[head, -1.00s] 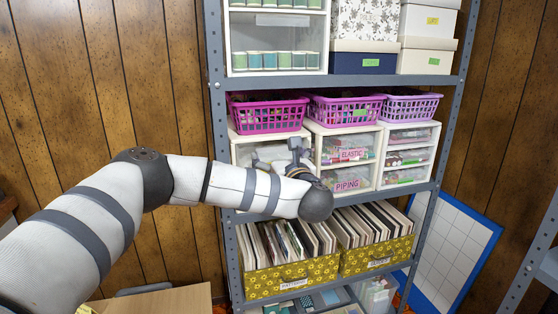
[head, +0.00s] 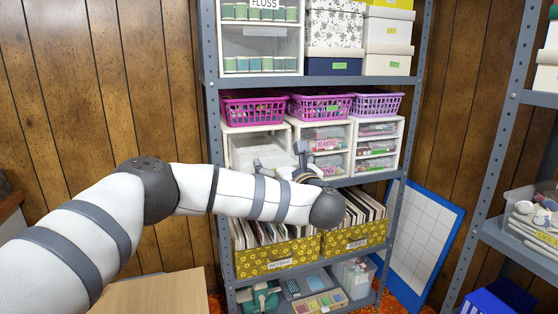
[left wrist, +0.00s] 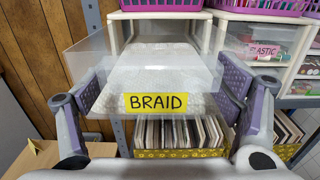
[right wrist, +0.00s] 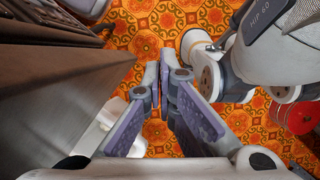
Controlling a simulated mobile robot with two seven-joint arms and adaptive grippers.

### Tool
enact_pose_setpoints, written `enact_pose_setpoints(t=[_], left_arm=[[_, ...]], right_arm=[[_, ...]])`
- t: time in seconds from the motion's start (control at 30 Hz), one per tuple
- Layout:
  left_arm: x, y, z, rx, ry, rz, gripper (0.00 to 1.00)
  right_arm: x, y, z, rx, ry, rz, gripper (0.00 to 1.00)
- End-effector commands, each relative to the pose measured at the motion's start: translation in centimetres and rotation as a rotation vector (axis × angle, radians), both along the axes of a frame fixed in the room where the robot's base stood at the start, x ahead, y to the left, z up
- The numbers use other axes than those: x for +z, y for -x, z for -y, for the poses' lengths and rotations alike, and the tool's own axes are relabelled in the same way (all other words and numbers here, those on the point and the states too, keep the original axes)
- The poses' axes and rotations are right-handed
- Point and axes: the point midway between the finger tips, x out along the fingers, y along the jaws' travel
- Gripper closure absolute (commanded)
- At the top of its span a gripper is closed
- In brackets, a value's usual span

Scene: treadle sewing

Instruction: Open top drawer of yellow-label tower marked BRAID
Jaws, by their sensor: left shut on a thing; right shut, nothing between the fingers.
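The BRAID drawer (left wrist: 155,103), clear with a yellow label and white contents, juts out of its white tower in the left wrist view. The tower (head: 231,150) stands at the left end of the middle shelf in the head view, where my arm and gripper hide most of the drawer. My left gripper (left wrist: 160,88) is shut on the drawer, one purple-padded finger at each side; in the head view the gripper (head: 306,166) is in front of the shelf. My right gripper (right wrist: 164,80) is shut and empty above the patterned floor.
Pink and purple baskets (head: 252,108) sit on the towers. The neighbouring ELASTIC tower (head: 340,133) is close on the right. Yellow flowered boxes (head: 278,262) of folders stand on the shelf below. A cardboard box (left wrist: 45,158) is low at left. A dark panel (right wrist: 60,95) flanks my right gripper.

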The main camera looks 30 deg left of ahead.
Motion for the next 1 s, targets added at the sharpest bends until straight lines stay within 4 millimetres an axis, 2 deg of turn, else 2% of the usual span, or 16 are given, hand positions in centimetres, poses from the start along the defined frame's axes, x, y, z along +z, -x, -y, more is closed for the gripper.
enact_pose_setpoints(t=[0.4, 0.43, 0.5, 0.83, 1.0], left_arm=[[-0.1, 0.2, -0.1, 0.008, 0.001, -0.002, 0.66], [-0.1, 0.2, -0.1, 0.008, 0.001, -0.002, 0.14], [-0.1, 0.2, -0.1, 0.007, 0.001, -0.002, 0.0], [-0.1, 0.2, 0.1, 0.002, 0.0, -0.001, 0.0], [0.0, 1.8, 2.1, -0.001, 0.0, -0.001, 0.0]], right_arm=[[0.0, 0.0, 0.0, 0.0, 0.0, 0.001, 1.0], [0.0, 0.0, 0.0, 0.0, 0.0, 0.001, 1.0], [0.0, 0.0, 0.0, 0.0, 0.0, 0.001, 1.0], [0.1, 0.0, 0.0, 0.0, 0.0, 0.001, 1.0], [0.1, 0.0, 0.0, 0.0, 0.0, 0.001, 1.0]])
